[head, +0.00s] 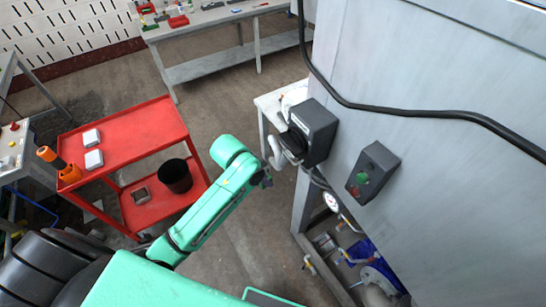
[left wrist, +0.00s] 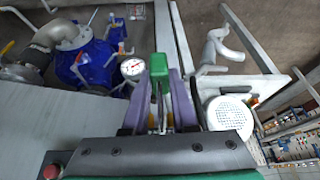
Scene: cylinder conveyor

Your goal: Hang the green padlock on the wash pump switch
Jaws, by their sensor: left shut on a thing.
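My left gripper (head: 265,181) is left of the grey machine cabinet. In the left wrist view, its purple fingers (left wrist: 166,105) are shut on the green padlock (left wrist: 160,68), whose green body points away from the wrist and whose metal shackle lies between the fingers. The padlock is too small to make out in the head view. Two dark grey boxes are on the cabinet: a larger switch box (head: 320,133) at its left edge and a smaller box (head: 375,169) with a green and a red button. No label is readable. The gripper is apart from both boxes.
A black cable (head: 400,108) runs across the cabinet (head: 450,180). Below are a gauge (head: 331,201) and blue pump parts (head: 365,252). White pipework (head: 275,152) is close to the gripper. A red cart (head: 130,135) stands left; open floor lies between.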

